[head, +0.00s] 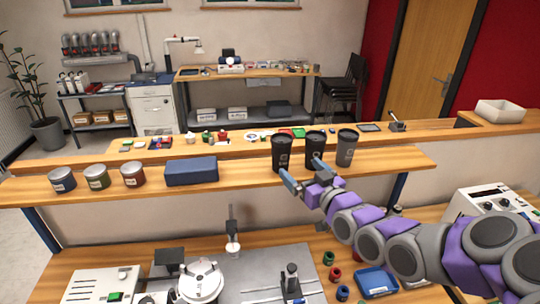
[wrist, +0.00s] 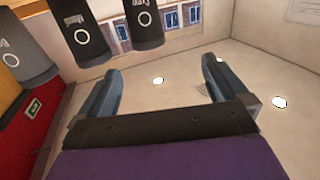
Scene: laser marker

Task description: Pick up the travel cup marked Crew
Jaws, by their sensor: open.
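Three travel cups stand in a row on the wooden shelf: a black cup on the left (head: 281,150), a black cup in the middle (head: 314,147) and a grey cup on the right (head: 346,148). My gripper (head: 303,173) is open and empty, just in front of the two black cups. In the wrist view, which looks upside down, my gripper (wrist: 160,84) has its fingers apart with nothing between them. The cups show at the top there: two dark ones (wrist: 144,22) (wrist: 87,34) and the grey one (wrist: 27,48). Each bears a ring mark and small lettering that I cannot read.
A blue case (head: 191,171) and several tins (head: 96,177) stand on the shelf left of the cups. Small parts lie on the ledge behind. The lower bench holds a white device (head: 203,280) and a blue tray (head: 376,281). The shelf between case and cups is clear.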

